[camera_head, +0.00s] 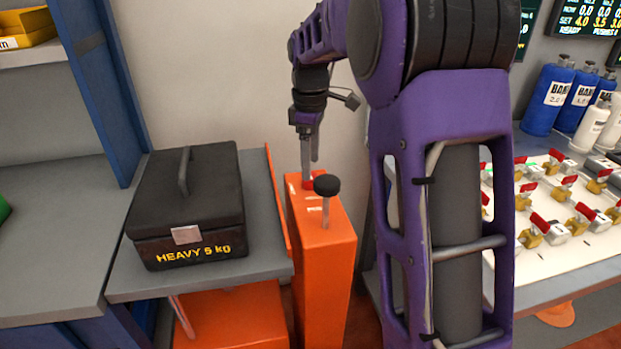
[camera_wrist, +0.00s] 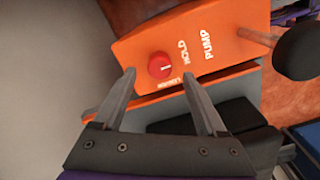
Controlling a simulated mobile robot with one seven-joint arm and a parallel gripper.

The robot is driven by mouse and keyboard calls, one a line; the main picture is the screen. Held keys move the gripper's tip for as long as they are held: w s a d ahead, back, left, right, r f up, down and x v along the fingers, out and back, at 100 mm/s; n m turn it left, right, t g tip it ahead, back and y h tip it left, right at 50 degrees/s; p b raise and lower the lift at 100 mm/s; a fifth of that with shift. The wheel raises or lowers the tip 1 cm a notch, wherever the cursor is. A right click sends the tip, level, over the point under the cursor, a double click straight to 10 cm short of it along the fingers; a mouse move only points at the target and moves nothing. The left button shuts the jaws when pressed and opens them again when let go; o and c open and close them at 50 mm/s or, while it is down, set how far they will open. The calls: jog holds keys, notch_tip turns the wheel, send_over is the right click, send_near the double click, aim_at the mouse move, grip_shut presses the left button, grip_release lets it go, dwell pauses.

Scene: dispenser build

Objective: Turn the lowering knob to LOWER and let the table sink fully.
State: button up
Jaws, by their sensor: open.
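The red lowering knob (camera_wrist: 161,65) sits on top of the orange pump column (camera_wrist: 205,30), beside the printed words HOLD, PUMP and a smaller LOWER. Its white mark appears to point toward HOLD. My gripper (camera_wrist: 159,76) is open and empty, with its fingertips on either side of the knob in the wrist view; contact cannot be told. In the head view my gripper (camera_head: 310,168) hangs upright over the rear of the column, largely covering the knob. The grey lift table (camera_head: 265,255) is raised to about the bench's height and carries a black box (camera_head: 190,208) marked HEAVY 5 kg.
A pump lever with a black ball (camera_head: 326,185) rises from the column, close in front of my gripper. A grey bench (camera_head: 50,230) adjoins the table on the left. A board with several red-handled valves (camera_head: 560,210) and blue bottles (camera_head: 548,100) stand at right.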

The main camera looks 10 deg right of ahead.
jog(key=shift+f, duration=2)
grip_shut()
